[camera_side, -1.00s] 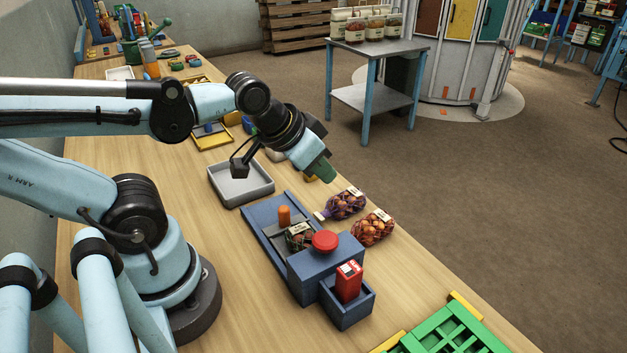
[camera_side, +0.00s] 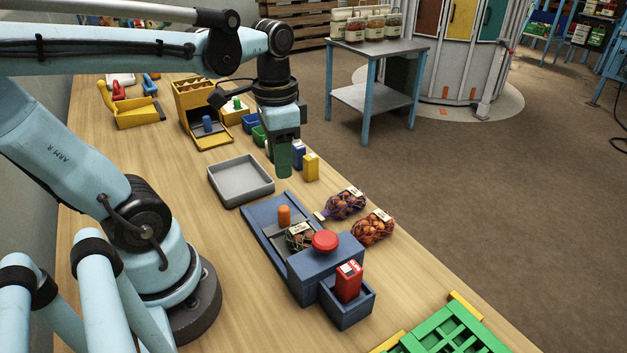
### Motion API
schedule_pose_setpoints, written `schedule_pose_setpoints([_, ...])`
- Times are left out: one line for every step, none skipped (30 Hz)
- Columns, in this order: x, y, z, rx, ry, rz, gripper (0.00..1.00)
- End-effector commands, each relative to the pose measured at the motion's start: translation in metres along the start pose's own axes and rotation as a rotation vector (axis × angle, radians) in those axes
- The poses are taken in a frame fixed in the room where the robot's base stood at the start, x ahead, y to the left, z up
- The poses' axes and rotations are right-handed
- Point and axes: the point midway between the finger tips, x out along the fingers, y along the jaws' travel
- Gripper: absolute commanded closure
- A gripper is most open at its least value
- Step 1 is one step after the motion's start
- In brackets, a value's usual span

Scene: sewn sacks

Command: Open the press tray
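The blue press (camera_side: 325,259) stands on the bench with a red round button (camera_side: 325,240) on top. Its tray (camera_side: 265,222) runs back from the press body in a blue frame, and an orange knob (camera_side: 284,215) stands on it. My gripper (camera_side: 284,172) points straight down above the bench, behind the far end of the press and apart from the knob. Its green fingers overlap in this view, so any gap is hidden.
Two netted sacks, one purple (camera_side: 346,204) and one orange-red (camera_side: 373,228), lie right of the press. A grey tray (camera_side: 242,184) is at its far left. A red box (camera_side: 348,281) stands in the front bin. Yellow (camera_side: 311,167) and blue-white containers stand close beside my gripper.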

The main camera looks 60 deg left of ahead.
Motion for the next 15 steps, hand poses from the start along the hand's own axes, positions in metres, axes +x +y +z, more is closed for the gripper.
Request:
schedule_pose_setpoints([0.001, -0.001, 0.001, 0.002, -0.006, 0.003, 0.64])
schedule_pose_setpoints([0.003, 0.000, 0.001, 0.003, -0.008, 0.004, 0.64])
schedule_pose_setpoints([0.005, 0.000, 0.001, 0.003, -0.008, 0.004, 0.64])
schedule_pose_setpoints([0.007, 0.000, 0.001, 0.003, -0.007, 0.003, 0.64])
schedule_pose_setpoints([0.010, 0.000, 0.001, 0.003, -0.007, 0.003, 0.64])
schedule_pose_setpoints([0.014, 0.000, 0.001, 0.003, -0.006, 0.003, 0.64])
schedule_pose_setpoints([0.018, 0.000, 0.001, 0.002, -0.006, 0.003, 0.64])
schedule_pose_setpoints([0.021, 0.000, 0.001, 0.002, -0.006, 0.003, 0.64])
schedule_pose_setpoints([0.026, 0.000, 0.001, 0.002, -0.005, 0.002, 0.64])
schedule_pose_setpoints([0.030, 0.000, 0.000, 0.002, -0.005, 0.002, 0.64])
schedule_pose_setpoints([0.034, 0.000, 0.000, 0.002, -0.005, 0.002, 0.64])
schedule_pose_setpoints([0.038, 0.000, 0.000, 0.002, -0.005, 0.002, 0.64])
schedule_pose_setpoints([0.042, 0.000, 0.000, 0.002, -0.005, 0.002, 0.64])
schedule_pose_setpoints([0.045, 0.000, 0.001, 0.002, -0.004, 0.002, 0.64])
schedule_pose_setpoints([0.050, 0.000, 0.001, 0.002, -0.004, 0.002, 0.64])
